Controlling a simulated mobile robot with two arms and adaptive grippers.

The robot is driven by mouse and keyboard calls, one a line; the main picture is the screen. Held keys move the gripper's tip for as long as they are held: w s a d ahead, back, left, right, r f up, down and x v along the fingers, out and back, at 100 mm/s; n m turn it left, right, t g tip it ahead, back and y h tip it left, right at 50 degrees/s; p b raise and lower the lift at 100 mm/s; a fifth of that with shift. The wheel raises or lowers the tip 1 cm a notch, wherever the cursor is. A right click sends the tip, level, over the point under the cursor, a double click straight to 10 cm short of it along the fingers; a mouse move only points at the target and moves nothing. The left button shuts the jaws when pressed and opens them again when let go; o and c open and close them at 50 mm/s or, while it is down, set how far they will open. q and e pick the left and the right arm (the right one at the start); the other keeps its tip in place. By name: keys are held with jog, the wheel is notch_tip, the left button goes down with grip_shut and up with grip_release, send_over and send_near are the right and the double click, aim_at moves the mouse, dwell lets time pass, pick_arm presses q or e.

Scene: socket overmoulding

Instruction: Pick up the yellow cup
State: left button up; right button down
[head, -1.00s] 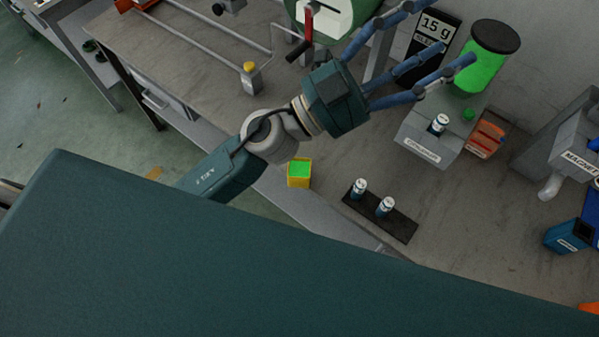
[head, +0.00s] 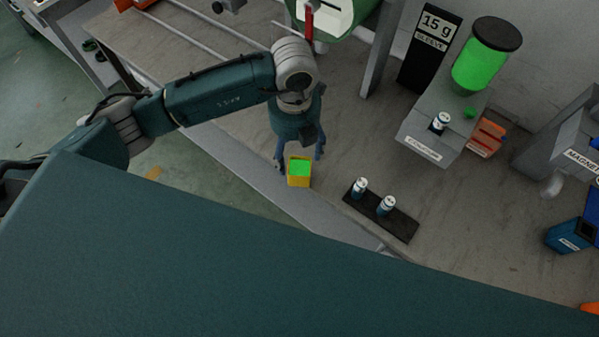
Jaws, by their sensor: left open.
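The yellow cup (head: 299,181) is a small square cup with a bright green top or filling. It stands upright on the workbench near its front edge, in the middle of the head view. My left gripper (head: 300,160) points down at the cup from its far side, with blue fingers spread to the left and right of it. The gripper is open. I cannot tell whether a finger touches the cup. My right gripper does not show.
A black tray (head: 402,226) with two small cans stands right of the cup. A grey dispenser (head: 425,138) with a green cylinder (head: 480,65) and a black "15 g" sign (head: 432,40) are behind. A blue bin (head: 566,236) is at the right. Bench between is clear.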

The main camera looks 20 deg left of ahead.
pick_arm(q)
notch_tip(320, 180, down, 5)
jog(key=b, duration=0.6)
send_over(300, 169)
jog(key=s, duration=0.3)
jog(key=f, duration=0.5)
jog(key=shift+d, duration=0.4)
jog(key=shift+w+r, duration=0.1)
jog(key=shift+w, duration=0.05)
jog(key=c, duration=1.4)
